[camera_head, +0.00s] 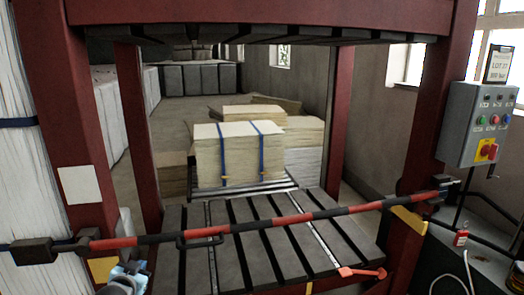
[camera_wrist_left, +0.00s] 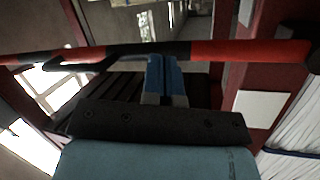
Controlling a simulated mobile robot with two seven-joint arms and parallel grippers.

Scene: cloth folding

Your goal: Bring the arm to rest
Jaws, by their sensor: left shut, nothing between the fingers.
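My left gripper (camera_head: 128,272) shows at the bottom left of the head view, light blue, low in front of the press frame. In the left wrist view its two blue fingers (camera_wrist_left: 165,72) are together with nothing between them. A red-and-black bar (camera_head: 275,224) runs across the front of the press, and it also crosses the left wrist view (camera_wrist_left: 245,52). The fingertips are close to its lower edge in that view; I cannot tell whether they touch it. My right gripper is in neither view.
The slatted press bed (camera_head: 262,235) lies behind the bar. A strapped pale stack (camera_head: 238,155) stands beyond it. Red posts (camera_head: 92,130) flank the opening, with a control box (camera_head: 480,122) at right. White sheets (camera_head: 30,165) fill the left edge.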

